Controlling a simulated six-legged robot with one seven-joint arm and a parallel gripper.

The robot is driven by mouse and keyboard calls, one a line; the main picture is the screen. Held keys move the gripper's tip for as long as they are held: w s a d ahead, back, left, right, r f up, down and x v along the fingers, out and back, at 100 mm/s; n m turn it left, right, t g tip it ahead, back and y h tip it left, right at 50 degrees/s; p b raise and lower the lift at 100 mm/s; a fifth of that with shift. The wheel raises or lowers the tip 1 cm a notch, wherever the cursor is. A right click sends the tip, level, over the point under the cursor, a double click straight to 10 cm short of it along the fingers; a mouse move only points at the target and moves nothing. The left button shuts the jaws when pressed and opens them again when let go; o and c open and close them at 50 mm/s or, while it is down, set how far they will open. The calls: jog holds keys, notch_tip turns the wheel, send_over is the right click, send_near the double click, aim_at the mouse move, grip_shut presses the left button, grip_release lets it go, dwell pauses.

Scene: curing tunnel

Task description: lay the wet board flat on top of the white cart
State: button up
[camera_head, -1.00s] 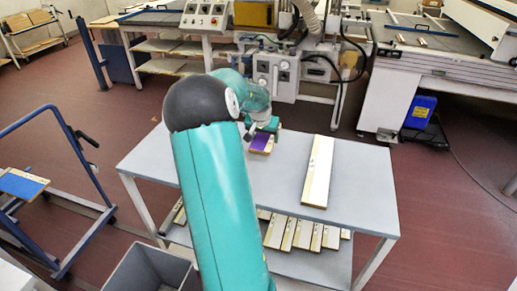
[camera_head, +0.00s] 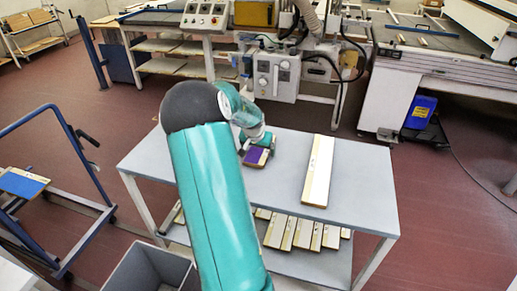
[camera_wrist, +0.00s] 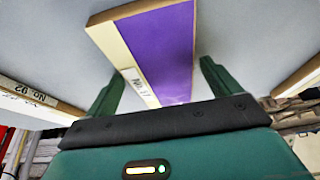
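The wet board (camera_head: 257,156), purple with a pale wooden border, lies on the pale grey top of the white cart (camera_head: 215,160), left of its middle. In the wrist view the board (camera_wrist: 165,60) shows a number label at its near end. My gripper (camera_head: 262,141) is at the board, its arm crossing the cart's left part. The green fingers (camera_wrist: 160,85) stand on either side of the board, with a gap visible at the right finger. The far end of the board is partly hidden in the head view.
A long pale board (camera_head: 318,172) lies on the cart top to the right. Several boards (camera_head: 290,233) lie on the lower shelf. A grey bin (camera_head: 145,270) stands at front left, a blue trolley (camera_head: 45,190) further left. Machines stand behind.

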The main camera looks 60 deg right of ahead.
jog(key=shift+r, duration=0.15)
jog(key=w+v, duration=0.1)
jog(key=v, duration=1.1)
jog(key=w+a+r+n+t+y, duration=0.1)
jog(key=w+a+r+n, duration=0.15)
jog(key=a, duration=0.65)
jog(key=w+a+r+n+t+y, duration=0.1)
jog(key=w+a+r+n, duration=0.2)
jog(key=a, duration=0.5)
jog(key=w+a+r+n+t+y, duration=0.15)
jog(key=w+a, duration=0.25)
jog(key=a, duration=0.5)
jog(key=s+a+r+n, duration=0.1)
jog(key=s+a+n, duration=0.2)
jog(key=a, duration=0.6)
jog(key=s+a+r+n+t, duration=0.1)
jog(key=s+a+n, duration=0.2)
jog(key=a, duration=0.6)
jog(key=s+a+r+n+y, duration=0.1)
jog(key=s+a+n, duration=0.2)
jog(key=a, duration=0.6)
jog(key=shift+s, duration=0.7)
jog(key=shift+r, duration=0.15)
